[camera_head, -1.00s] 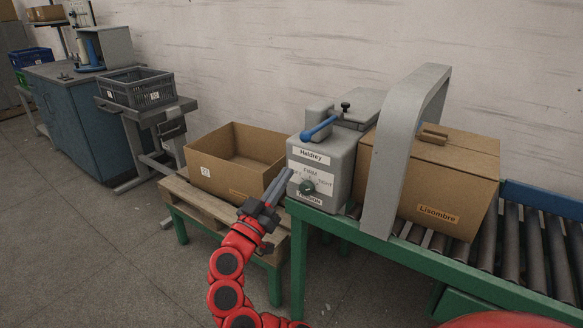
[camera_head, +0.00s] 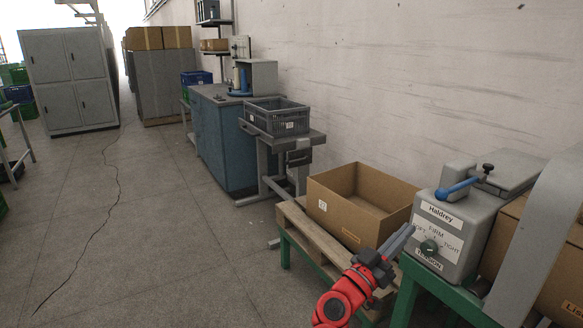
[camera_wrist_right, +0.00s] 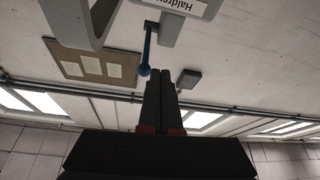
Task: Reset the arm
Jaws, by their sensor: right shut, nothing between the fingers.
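My right gripper (camera_head: 401,240) is at the end of my red arm, low on the right of the head view. Its fingers are together with nothing between them. They point up and right, in front of the grey Haldrey machine (camera_head: 464,208). I cannot tell whether they touch it. My left gripper is not in view.
An open cardboard box (camera_head: 335,207) stands on a wooden pallet (camera_head: 303,232) left of the machine. A grey crate (camera_head: 262,122) sits on a stand, beside a blue cabinet (camera_head: 222,150). A grey arch (camera_head: 530,250) is at right.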

